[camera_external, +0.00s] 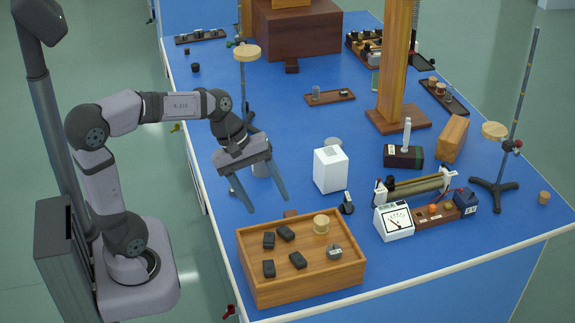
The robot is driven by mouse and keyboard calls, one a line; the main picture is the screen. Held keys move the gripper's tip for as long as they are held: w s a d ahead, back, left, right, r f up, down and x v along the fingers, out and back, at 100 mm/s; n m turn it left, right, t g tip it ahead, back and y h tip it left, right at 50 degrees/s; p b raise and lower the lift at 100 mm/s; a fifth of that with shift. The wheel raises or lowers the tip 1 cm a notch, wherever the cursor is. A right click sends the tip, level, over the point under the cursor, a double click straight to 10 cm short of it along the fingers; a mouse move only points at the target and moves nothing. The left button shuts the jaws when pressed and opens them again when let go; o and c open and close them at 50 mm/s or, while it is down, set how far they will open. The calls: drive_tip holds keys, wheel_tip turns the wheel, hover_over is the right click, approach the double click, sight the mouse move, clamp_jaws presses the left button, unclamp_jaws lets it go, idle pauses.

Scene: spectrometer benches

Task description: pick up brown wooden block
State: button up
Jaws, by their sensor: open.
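A brown wooden block (453,138) stands on the blue bench at the right, behind and beside a dark box with a white upright piece. Its front and side faces show clearly. My gripper (267,206) is at the left of the bench, well apart from this block. Its two fingers are spread and point down, with nothing between them. The fingertips appear just behind the wooden tray; their exact height is hard to tell.
A wooden tray (302,287) with several dark pieces stands in front. A white box (331,170) is right of my gripper. A tall wooden post (396,60), a dark box (403,157), a meter (394,222) and a tripod stand (494,185) surround the block's area.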

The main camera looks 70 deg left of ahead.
drive_tip(key=w+a+n+t+b, duration=0.5)
drive_tip(key=w+a+n+b, duration=0.2)
drive_tip(key=a+n+b, duration=0.45)
drive_tip(key=s+a+r+n+t+y+b, duration=0.1)
drive_tip(key=a+r+n+t+y+b, duration=0.15)
drive_tip(key=a+n+t+b, duration=0.5)
drive_tip(key=n+g, duration=0.1)
drive_tip(key=g, duration=0.2)
approach(286, 217)
drive_tip(key=w, duration=0.3)
drive_tip(key=shift+w+a+f+h+b, duration=0.25)
drive_tip(key=shift+a+f+b, duration=0.05)
drive_tip(key=shift+b, duration=0.05)
drive_tip(key=shift+f, duration=0.3)
drive_tip(key=shift+x, duration=3.7)
drive_tip(key=shift+d+f, duration=0.1)
drive_tip(key=shift+s, duration=0.1)
drive_tip(key=c, duration=1.1)
